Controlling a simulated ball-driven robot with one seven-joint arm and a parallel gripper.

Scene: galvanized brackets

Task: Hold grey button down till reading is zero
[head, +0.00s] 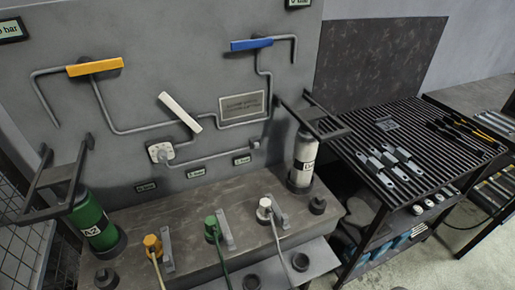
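No grey button can be made out for certain. A small grey fitting (255,143) sits on the grey panel at the end of a pipe, right of a white round fitting (160,152). Three small displays, left (146,186), middle (195,172) and right (241,160), sit low on the panel. Their readings are too small to read surely. A larger display (10,30) at the top left ends in "0 bar", its left part cut off. Another display (298,3) is cut by the top edge. My gripper is not in view.
The panel bears yellow (95,66), white (180,111) and blue (251,44) levers. A green cylinder (94,220) and a white cylinder (303,160) stand at the bench ends. Hose connectors line the bench (190,203). A slatted table (400,125) with tools stands right.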

